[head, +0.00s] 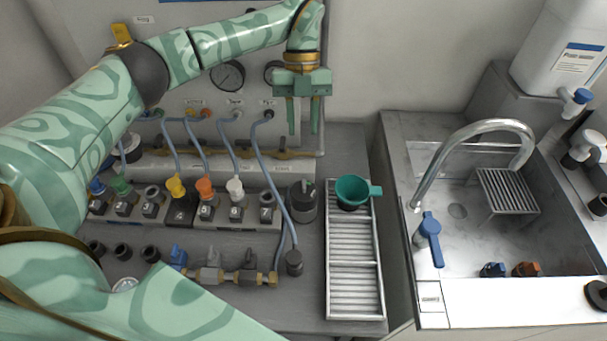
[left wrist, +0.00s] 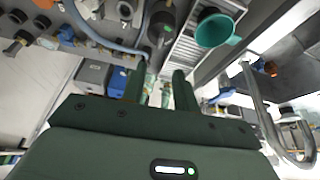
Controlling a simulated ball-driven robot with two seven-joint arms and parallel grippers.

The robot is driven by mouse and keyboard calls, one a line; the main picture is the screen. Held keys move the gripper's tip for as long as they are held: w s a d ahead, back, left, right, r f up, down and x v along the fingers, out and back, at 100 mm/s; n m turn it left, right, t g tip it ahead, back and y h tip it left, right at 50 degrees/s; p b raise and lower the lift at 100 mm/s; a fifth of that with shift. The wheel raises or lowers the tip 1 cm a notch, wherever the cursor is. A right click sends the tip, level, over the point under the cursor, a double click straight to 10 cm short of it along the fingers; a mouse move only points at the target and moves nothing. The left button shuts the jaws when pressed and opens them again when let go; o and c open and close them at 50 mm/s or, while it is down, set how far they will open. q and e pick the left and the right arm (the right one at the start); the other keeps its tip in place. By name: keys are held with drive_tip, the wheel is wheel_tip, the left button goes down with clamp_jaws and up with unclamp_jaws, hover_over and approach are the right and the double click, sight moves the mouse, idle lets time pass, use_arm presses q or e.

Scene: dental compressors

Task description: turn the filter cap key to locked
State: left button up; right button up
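A dark grey canister (head: 302,207) with a round cap stands on the bench, left of the metal rack; I take it to be the filter. It also shows at the top of the left wrist view (left wrist: 161,27). A small upright piece on its cap may be the key, but its setting is too small to read. My left gripper (head: 303,130) is above and behind the canister in the head view, fingers pointing down, apart and empty. Its two fingers also show in the left wrist view (left wrist: 158,85). My right gripper is not in view.
Left are a row of numbered ports (head: 236,212) with coloured plugs and blue hoses, and valves (head: 213,270) in front. Right is a sink (head: 458,240) with a tall curved faucet (head: 480,128).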

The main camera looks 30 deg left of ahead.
sight(304, 183)
use_arm(q)
drive_tip(key=b+x, duration=0.1)
drive_tip(key=x, duration=1.2)
drive_tip(key=shift+w, duration=0.1)
drive_tip(key=shift+r, duration=0.1)
clamp_jaws()
